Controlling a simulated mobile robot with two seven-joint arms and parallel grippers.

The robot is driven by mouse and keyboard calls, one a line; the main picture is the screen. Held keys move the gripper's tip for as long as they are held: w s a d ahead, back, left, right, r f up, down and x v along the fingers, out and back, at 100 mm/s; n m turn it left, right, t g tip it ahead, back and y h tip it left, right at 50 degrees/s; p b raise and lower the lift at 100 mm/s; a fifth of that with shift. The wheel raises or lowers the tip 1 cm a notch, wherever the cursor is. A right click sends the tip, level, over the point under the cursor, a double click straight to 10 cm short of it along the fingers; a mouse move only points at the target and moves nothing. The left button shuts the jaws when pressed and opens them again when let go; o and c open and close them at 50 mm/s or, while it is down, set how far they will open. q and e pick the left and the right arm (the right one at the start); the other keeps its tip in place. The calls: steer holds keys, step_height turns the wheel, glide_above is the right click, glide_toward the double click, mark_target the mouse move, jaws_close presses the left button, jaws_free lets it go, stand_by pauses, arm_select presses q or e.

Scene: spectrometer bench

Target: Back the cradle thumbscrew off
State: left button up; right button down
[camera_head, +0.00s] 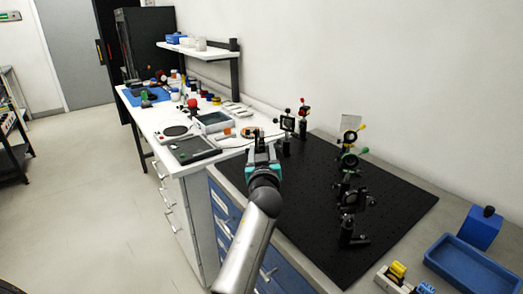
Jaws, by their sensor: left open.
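A black optical breadboard (395,225) lies on the grey bench and carries several post-mounted optics. One mount with a green ring (349,160) and a dark mount (352,196) stand in a row on its right part. A mount with a red knob (303,108) and a dark square mount (288,124) stand at its far end. I cannot make out which part is the cradle or its thumbscrew. My left gripper (260,138) is open, over the breadboard's far left part, left of the mount row. Its fingertips are small and nothing shows between them. My right gripper is out of view.
A white bench (150,122) beyond holds instruments and small parts under a wall shelf (202,49). A blue tray (472,264), a blue box (482,228) and a white holder with yellow pieces (398,271) are at the near right. The breadboard's right strip is bare.

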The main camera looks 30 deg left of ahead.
arm_select(q)
jaws_close()
stand_by(0.4)
steer(key=shift+f+n+b, duration=0.1)
steer(key=shift+n+b, duration=0.7)
steer(key=shift+b, duration=0.15)
steer(key=shift+n+b, duration=0.45)
steer(key=shift+n, duration=0.25)
jaws_free()
